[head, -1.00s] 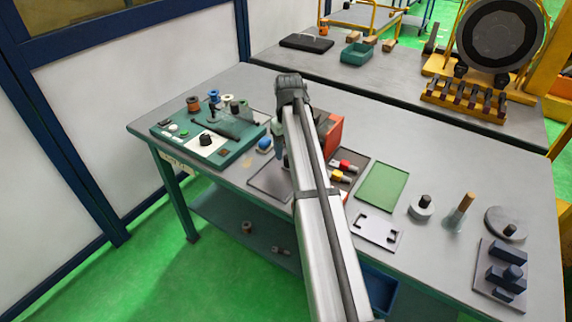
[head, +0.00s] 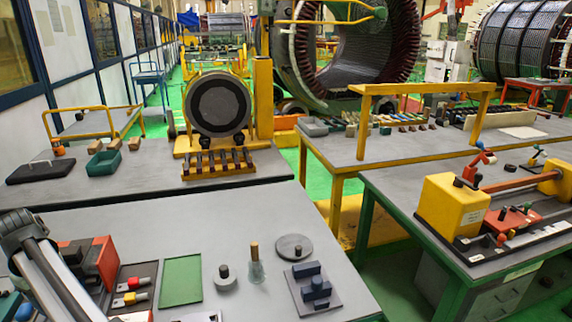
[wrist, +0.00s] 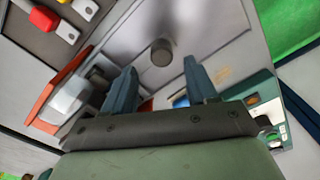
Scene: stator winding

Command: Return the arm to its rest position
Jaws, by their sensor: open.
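My gripper (wrist: 160,78) shows in the wrist view with its two blue-grey fingers spread apart. Nothing is held between them. A small dark round knob (wrist: 161,52) on a grey surface appears beyond the gap; I cannot tell its distance. My arm (head: 50,280) crosses the lower left corner of the head view, over the left part of the near bench (head: 180,222). The fingers cannot be made out clearly in the head view.
An orange-red box (head: 97,262) stands close to my arm, also seen in the wrist view (wrist: 62,92). Right of it are red and yellow handled tools (head: 132,291), a green mat (head: 181,281), a peg with a wooden top (head: 255,262) and a dark block fixture (head: 316,290). The bench's back strip is clear.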

